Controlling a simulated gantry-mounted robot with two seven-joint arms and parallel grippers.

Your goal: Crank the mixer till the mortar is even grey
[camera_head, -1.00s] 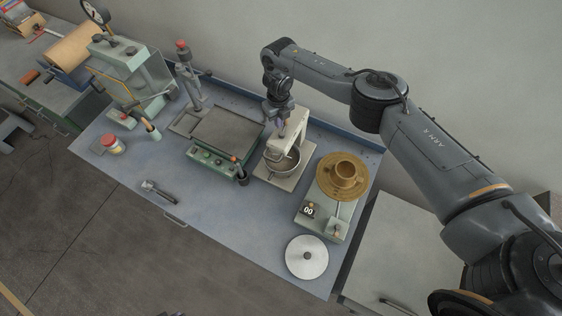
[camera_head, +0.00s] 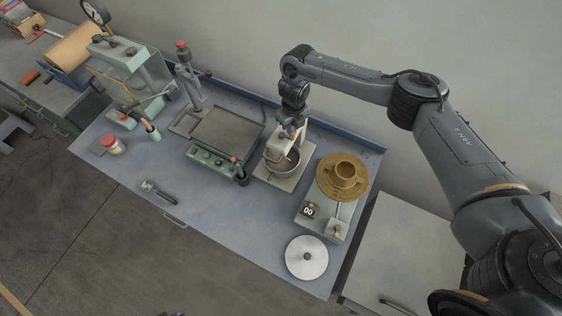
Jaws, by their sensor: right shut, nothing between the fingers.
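The mixer (camera_head: 283,141) stands toward the back of the blue bench, with a white head over a metal bowl (camera_head: 287,165) on a pale base plate. The mortar inside the bowl is too small and shaded to judge its colour. My right gripper (camera_head: 291,132) is at the top of the mixer head, shut with nothing held. Its fingertips are small, and I cannot tell whether they touch the crank, which I cannot make out. My left gripper is not in view.
A white disc (camera_head: 306,257) lies near the front edge. A flat-topped green device (camera_head: 222,137) stands to the left.

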